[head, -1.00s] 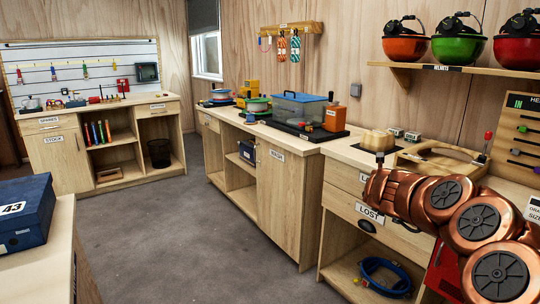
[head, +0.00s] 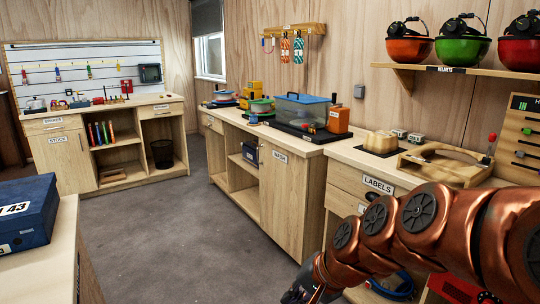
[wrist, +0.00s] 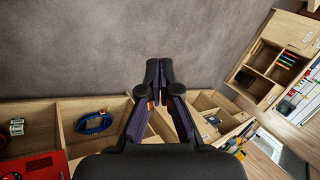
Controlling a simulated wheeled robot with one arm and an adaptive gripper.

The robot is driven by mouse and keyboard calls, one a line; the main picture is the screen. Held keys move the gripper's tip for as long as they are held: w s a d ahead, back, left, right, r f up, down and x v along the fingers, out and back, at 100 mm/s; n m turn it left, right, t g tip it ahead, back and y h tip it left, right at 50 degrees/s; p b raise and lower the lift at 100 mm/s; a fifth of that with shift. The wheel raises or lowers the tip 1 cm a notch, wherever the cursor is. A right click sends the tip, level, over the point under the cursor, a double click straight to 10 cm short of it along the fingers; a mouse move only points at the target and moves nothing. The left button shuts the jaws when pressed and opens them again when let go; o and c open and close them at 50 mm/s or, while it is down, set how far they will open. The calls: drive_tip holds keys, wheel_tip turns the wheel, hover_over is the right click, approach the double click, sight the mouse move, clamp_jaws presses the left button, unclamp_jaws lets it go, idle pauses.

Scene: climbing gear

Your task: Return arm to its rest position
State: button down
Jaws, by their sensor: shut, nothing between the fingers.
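My gripper (wrist: 160,78) shows in the wrist view with its dark fingers brought together at the tips and nothing between them. In the head view part of it (head: 312,290) shows at the bottom edge, at the end of my copper-coloured arm. The arm reaches in from the right edge, in front of the labels drawer (head: 378,184). The gripper hangs over the grey floor, apart from the counters. The lower end of the gripper is cut off in the head view.
A wooden counter (head: 315,146) runs along the wall, with a lidded blue bin (head: 300,108) on it. A helmet shelf (head: 440,68) is above at right. A blue box (head: 25,220) stands at left. The floor (head: 190,225) between is clear. A coiled blue rope (wrist: 93,124) lies in an open shelf.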

drive_tip(key=s+d+f+n+g+h, duration=0.35)
drive_tip(key=s+d, duration=0.35)
drive_tip(key=s, duration=0.4)
drive_tip(key=s+d+f+n+g+h, duration=0.2)
drive_tip(key=s+d+f+g, duration=0.3)
drive_tip(key=s, duration=0.7)
wheel_tip(320, 180, up, 20)
drive_tip(key=d+t+p, duration=0.1)
drive_tip(key=t+p, duration=0.2)
drive_tip(key=p, duration=1.4)
drive_tip(key=shift+d+f, duration=0.15)
drive_tip(key=shift+d, duration=0.25)
